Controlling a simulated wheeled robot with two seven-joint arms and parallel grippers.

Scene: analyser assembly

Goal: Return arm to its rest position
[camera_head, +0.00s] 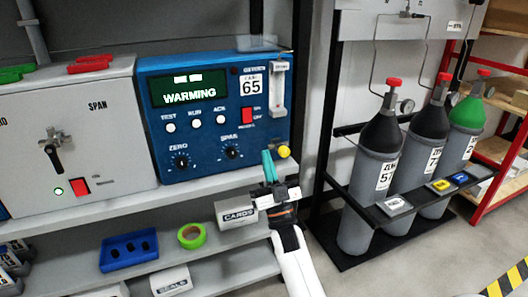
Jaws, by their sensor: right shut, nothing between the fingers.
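My right gripper (269,167) is shut, with its teal fingertips together and nothing held. It is in front of the lower right corner of the blue analyser (205,145), close to a yellow knob (284,152). I cannot tell whether the fingertips touch the panel. My white right forearm (293,262) comes up from the bottom of the picture. My left gripper is not in view.
A grey box marked SPAN (100,130) stands left of the analyser. The lower shelf holds a blue tray (129,250), green tape (191,236) and a CARDS box (237,214). Gas cylinders (370,180) stand in a rack at right. Floor (425,262) is clear in front.

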